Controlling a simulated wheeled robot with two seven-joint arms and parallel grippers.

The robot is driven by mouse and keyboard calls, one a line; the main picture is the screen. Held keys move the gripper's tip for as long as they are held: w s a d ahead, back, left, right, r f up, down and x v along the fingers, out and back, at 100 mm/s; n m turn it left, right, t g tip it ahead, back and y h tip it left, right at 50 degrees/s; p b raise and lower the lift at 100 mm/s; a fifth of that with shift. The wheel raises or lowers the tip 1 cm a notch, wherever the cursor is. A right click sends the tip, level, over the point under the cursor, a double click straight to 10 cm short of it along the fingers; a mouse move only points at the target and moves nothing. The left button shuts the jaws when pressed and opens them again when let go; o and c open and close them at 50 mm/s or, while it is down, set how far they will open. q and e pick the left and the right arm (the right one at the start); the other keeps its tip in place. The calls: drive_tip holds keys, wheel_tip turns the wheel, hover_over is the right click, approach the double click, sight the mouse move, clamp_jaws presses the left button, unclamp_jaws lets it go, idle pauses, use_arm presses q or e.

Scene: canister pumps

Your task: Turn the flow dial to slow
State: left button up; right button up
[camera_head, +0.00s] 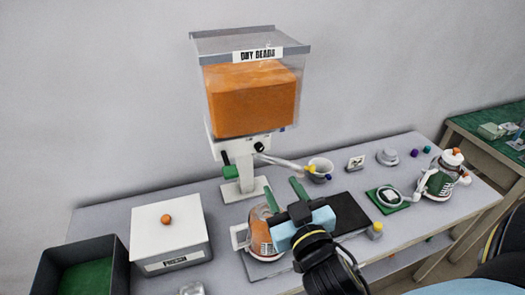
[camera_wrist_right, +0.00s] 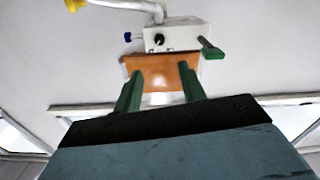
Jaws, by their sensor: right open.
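The dispenser's clear hopper (camera_head: 250,97) is labelled DRY BEADS and holds orange beads. Beneath it is a white control box (camera_head: 240,145) with a small black flow dial (camera_head: 259,147) on its front. The dial (camera_wrist_right: 158,40) also shows in the right wrist view, on the white box, beyond the fingertips; its setting is too small to read. A green-handled lever (camera_head: 229,171) hangs at the box's left. My right gripper (camera_head: 281,185) is open and empty, its green fingers pointing toward the dispenser, below and apart from the dial. My left gripper is not in view.
A spout (camera_head: 284,163) reaches right from the box toward a small bowl (camera_head: 320,168). A jar with orange contents (camera_head: 261,238) stands below my right gripper. A white lidded box (camera_head: 170,243) is at left; a green-and-white canister (camera_head: 440,176) stands at right.

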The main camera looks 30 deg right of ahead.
sight(260, 149)
drive_tip(key=p+x, duration=0.2)
drive_tip(key=x, duration=1.1)
clamp_jaws()
